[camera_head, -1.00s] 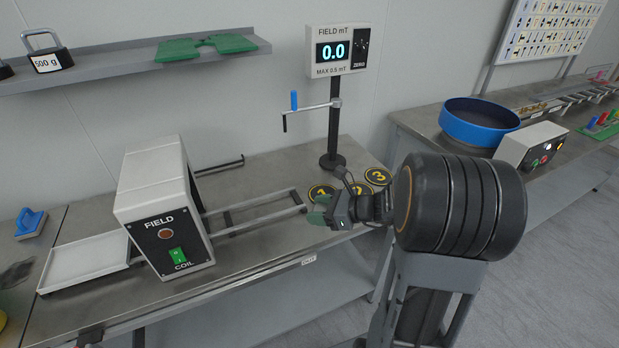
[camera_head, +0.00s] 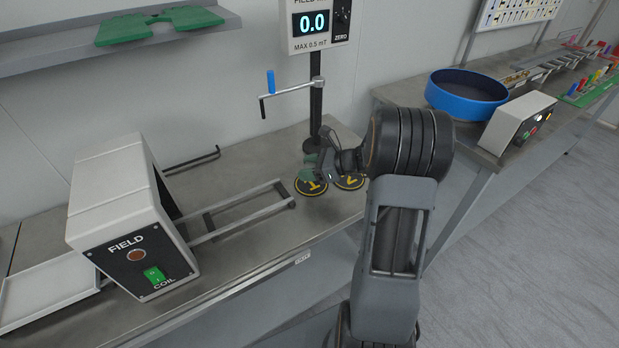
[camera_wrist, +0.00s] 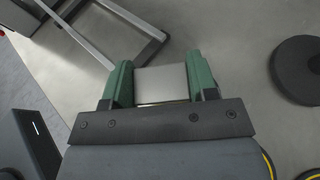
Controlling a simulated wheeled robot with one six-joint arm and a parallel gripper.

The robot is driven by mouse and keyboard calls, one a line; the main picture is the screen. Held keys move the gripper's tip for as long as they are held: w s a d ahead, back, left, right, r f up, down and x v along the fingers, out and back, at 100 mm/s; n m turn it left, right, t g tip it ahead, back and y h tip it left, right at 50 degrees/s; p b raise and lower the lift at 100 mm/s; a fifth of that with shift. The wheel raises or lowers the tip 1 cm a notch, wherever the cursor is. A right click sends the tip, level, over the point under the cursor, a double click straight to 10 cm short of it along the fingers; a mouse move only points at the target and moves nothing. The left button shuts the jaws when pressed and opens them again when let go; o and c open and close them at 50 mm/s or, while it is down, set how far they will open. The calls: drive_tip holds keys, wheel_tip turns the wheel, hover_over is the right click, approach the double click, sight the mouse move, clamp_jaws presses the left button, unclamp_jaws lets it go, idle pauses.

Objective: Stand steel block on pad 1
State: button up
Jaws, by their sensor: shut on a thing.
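The steel block (camera_wrist: 162,84) is a plain silver-grey block between the green jaws of my gripper (camera_wrist: 160,78) in the wrist view. In the head view my gripper (camera_head: 312,168) is just above or at pad 1 (camera_head: 303,191), a black disc with a yellow ring and number. The block is hidden there, so I cannot tell whether it touches the pad. Pad 2 (camera_head: 352,184) lies just right of pad 1, partly covered by my arm. Pad 3 is hidden.
The field coil box (camera_head: 135,225) and its metal rails (camera_head: 240,212) stand left of the pads. The bench's front edge is near. A blue round tray (camera_head: 467,97) is on the right bench.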

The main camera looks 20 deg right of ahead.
sight(310, 183)
drive_tip(key=shift+w+d+f, duration=0.3)
drive_tip(key=shift+w+f, duration=0.1)
drive_tip(key=shift+f, duration=0.2)
drive_tip(key=shift+w+d+f, duration=0.3)
drive_tip(key=shift+w+f, duration=0.1)
drive_tip(key=shift+f, duration=0.15)
drive_tip(key=shift+w+f, duration=0.1)
drive_tip(key=shift+f, duration=1.5)
drive_tip(key=shift+b, duration=0.3)
drive_tip(key=shift+f, duration=0.2)
drive_tip(key=o, duration=1.2)
drive_tip(key=shift+c, duration=0.2)
